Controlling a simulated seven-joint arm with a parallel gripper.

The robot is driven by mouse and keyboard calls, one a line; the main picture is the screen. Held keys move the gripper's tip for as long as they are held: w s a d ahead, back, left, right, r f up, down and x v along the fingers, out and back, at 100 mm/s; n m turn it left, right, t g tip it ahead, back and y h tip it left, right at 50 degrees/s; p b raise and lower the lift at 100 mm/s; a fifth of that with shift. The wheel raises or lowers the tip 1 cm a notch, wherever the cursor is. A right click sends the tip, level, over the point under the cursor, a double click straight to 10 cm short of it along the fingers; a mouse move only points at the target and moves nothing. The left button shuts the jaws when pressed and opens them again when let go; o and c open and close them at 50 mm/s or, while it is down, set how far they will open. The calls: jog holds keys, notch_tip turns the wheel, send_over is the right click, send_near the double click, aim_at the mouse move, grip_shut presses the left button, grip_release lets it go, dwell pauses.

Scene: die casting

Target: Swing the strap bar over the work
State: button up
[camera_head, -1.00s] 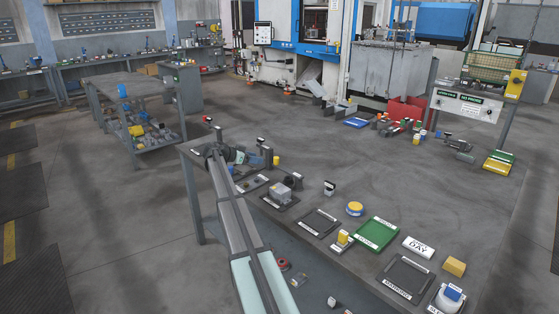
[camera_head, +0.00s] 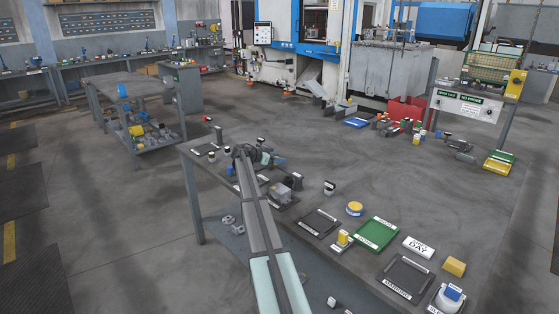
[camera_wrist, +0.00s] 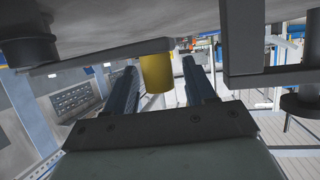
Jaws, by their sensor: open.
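My gripper (camera_wrist: 160,88) has its two dark fingers apart in the wrist view. A yellow cylinder (camera_wrist: 156,70) shows in the gap between them; I cannot tell how far beyond the fingertips it is. A dark grey angled bar (camera_wrist: 244,45) is close by on the right, apart from the fingers. It may be part of the strap bar, but I cannot tell. In the head view my gripper (camera_head: 278,160) is low over the bench's far left part, and my arm hides much of that area. Neither the strap bar nor the work is clearly identifiable there.
A grey block sits on a dark tray (camera_head: 293,199) right of my wrist, with a dark post (camera_head: 297,181) beside it. An empty dark tray (camera_head: 319,223), a yellow-blue roll (camera_head: 355,209) and a green tray (camera_head: 375,233) lie further right. Dark round posts (camera_wrist: 27,38) flank the wrist view.

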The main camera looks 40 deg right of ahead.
jog(key=shift+x, duration=0.8)
grip_shut()
